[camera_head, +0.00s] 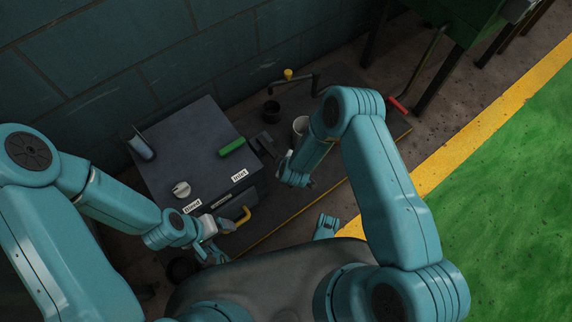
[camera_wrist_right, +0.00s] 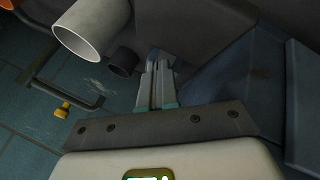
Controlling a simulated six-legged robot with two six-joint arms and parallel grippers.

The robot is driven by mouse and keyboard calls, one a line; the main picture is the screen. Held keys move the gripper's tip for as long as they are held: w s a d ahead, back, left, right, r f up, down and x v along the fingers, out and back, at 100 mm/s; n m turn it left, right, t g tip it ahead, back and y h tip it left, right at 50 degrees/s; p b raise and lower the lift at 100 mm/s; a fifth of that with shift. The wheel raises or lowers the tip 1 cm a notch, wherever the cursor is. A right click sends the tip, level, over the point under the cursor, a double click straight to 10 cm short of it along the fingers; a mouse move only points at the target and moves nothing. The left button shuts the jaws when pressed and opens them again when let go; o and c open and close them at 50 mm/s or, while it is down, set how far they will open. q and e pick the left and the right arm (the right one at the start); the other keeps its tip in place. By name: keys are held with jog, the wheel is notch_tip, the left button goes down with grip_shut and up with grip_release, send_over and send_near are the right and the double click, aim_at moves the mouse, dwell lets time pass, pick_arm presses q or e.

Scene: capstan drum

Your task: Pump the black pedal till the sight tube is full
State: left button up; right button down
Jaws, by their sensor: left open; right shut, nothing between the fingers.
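A small black piece (camera_head: 264,143) sticks out at the right side of the dark box; it looks like the pedal, but I cannot be sure. My right gripper (camera_head: 284,157) is close beside it, partly hidden by its own arm. In the right wrist view its fingers (camera_wrist_right: 155,85) are together with nothing between them. I cannot tell whether they touch the black piece. My left gripper (camera_head: 212,246) is open at the box's front, near a yellow handle (camera_head: 245,215). No sight tube can be identified surely; a blue-grey cylinder (camera_head: 141,148) stands at the box's left.
The dark box (camera_head: 190,135) carries a pale knob (camera_head: 181,189), a green block (camera_head: 232,147) and white labels. A pale cylinder (camera_head: 300,125), a black cup (camera_head: 271,110) and a crank with a yellow knob (camera_head: 288,74) stand behind. A red-ended lever (camera_head: 398,105) is at right.

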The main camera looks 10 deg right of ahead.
jog(key=shift+s+d+f+b, duration=0.1)
jog(key=shift+s+f+b, duration=0.2)
jog(key=shift+f+b, duration=0.6)
jog(key=shift+s+d+f+b, duration=0.1)
jog(key=shift+s+f+b, duration=0.15)
jog(key=shift+f+b, duration=0.55)
jog(key=shift+s+d+f+b, duration=0.1)
jog(key=shift+s+f+b, duration=0.3)
jog(key=shift+f, duration=0.85)
dwell(2.0)
jog(key=shift+w+a+r, duration=0.1)
jog(key=shift+w+r, duration=0.1)
jog(key=shift+w, duration=0.1)
dwell(0.3)
jog(key=shift+w+r, duration=0.15)
jog(key=shift+r, duration=0.35)
jog(key=shift+w+a+r+p, duration=0.1)
jog(key=shift+w+r+p, duration=0.15)
jog(key=shift+r+p, duration=0.6)
jog(key=shift+w+a+r+p, duration=0.1)
jog(key=shift+w+r+p, duration=0.35)
jog(key=shift+r, duration=0.6)
jog(key=shift+w+a+r+p, duration=0.1)
jog(key=shift+r+p, duration=0.7)
jog(key=shift+r, duration=0.15)
jog(key=shift+f, duration=0.2)
jog(key=shift+s+d+f+b, duration=0.1)
jog(key=shift+s+f+b, duration=0.2)
jog(key=shift+f+b, duration=0.15)
